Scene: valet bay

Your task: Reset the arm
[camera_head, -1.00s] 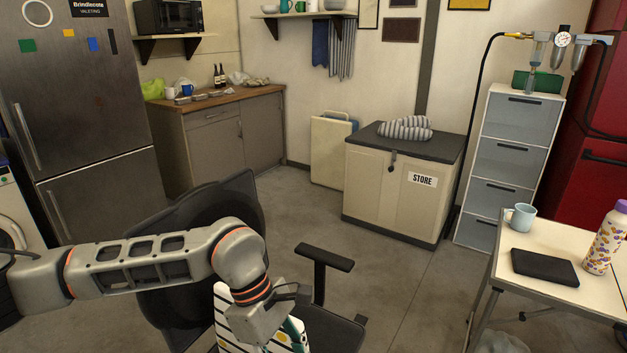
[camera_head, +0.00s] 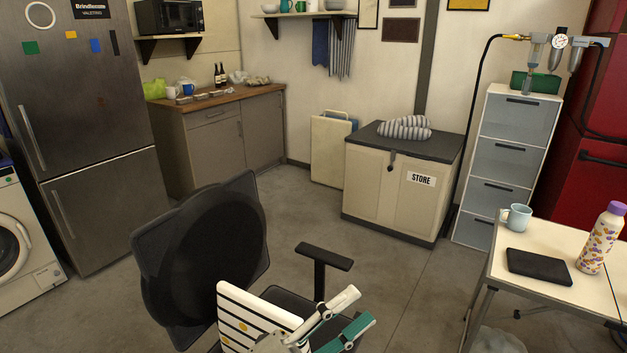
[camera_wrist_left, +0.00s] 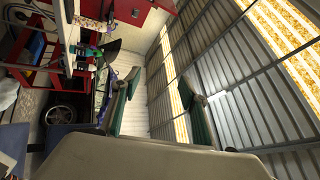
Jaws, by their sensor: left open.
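My left gripper (camera_head: 360,307) shows at the bottom centre of the head view, in front of the office chair's seat. Its white and teal fingers are spread and point up to the right, with nothing between them. In the left wrist view its two fingers (camera_wrist_left: 158,105) stand apart, with teal inner pads and an empty gap. The rest of the left arm is out of the head view. My right gripper is not in view.
A black office chair (camera_head: 205,260) stands close in front, with a white striped item (camera_head: 235,320) at its seat, partly hidden by my gripper. A table (camera_head: 505,290) with a mug, black case and bottle stands right. Floor (camera_head: 400,285) between chair and store chest (camera_head: 362,190) is clear.

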